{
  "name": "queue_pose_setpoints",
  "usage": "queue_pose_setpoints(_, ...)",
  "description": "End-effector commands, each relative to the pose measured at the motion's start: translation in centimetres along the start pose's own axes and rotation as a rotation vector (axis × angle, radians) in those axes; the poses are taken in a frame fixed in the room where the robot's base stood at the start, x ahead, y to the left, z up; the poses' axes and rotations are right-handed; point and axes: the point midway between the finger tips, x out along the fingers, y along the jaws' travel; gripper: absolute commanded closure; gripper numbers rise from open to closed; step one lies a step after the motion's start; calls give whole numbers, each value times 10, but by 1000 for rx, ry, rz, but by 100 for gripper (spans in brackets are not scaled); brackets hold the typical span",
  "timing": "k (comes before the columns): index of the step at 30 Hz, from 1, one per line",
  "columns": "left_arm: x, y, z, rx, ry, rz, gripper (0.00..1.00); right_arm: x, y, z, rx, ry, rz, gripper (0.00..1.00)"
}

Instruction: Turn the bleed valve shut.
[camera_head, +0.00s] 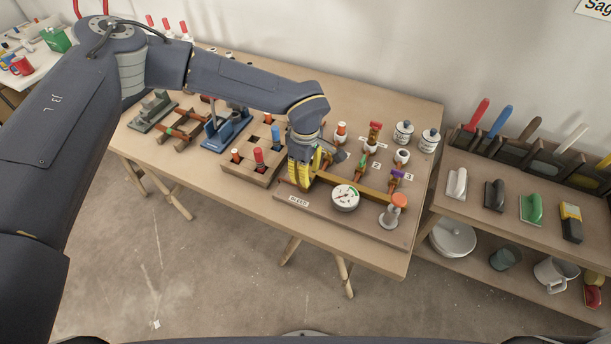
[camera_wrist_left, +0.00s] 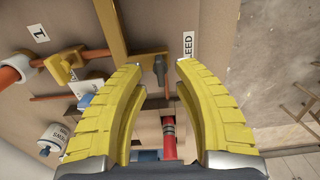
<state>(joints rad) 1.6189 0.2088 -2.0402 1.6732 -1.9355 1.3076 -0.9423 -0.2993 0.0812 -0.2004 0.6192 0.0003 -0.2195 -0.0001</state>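The bleed valve (camera_wrist_left: 160,70) shows in the left wrist view as a small dark grey handle at the end of a brass pipe (camera_wrist_left: 112,28). The BLEED label (camera_wrist_left: 188,46), partly cut by a finger, is beside it; in the head view the label (camera_head: 298,201) is at the board's front left. My left gripper (camera_head: 305,182) points down above the board there and hides the valve. In the wrist view its yellow fingers (camera_wrist_left: 160,66) are apart, with the handle in line with the gap; contact cannot be told. My right gripper is not in view.
A dial gauge (camera_head: 345,197) and an orange-topped post (camera_head: 394,210) stand right of my gripper. Numbered valve branches (camera_head: 369,140) rise behind. A wooden block with red and blue pegs (camera_head: 240,168) is close on the left. A shelf (camera_head: 525,203) stands at right.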

Motion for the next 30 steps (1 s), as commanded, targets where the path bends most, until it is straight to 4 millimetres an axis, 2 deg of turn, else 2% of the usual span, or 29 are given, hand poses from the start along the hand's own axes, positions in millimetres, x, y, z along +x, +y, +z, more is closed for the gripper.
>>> queue_pose_setpoints(9, -57, 0, 0, 0, 1, 3, 70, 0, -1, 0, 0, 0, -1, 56)
queue_pose_setpoints(15, -84, 0, 0, 0, 0, 1, 70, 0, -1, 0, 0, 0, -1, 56)
queue_pose_setpoints(21, -98, 0, 0, 0, 0, 0, 70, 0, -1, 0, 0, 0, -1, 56)
queue_pose_setpoints(30, -101, -1, 0, 1, 0, -1, 70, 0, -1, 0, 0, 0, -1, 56)
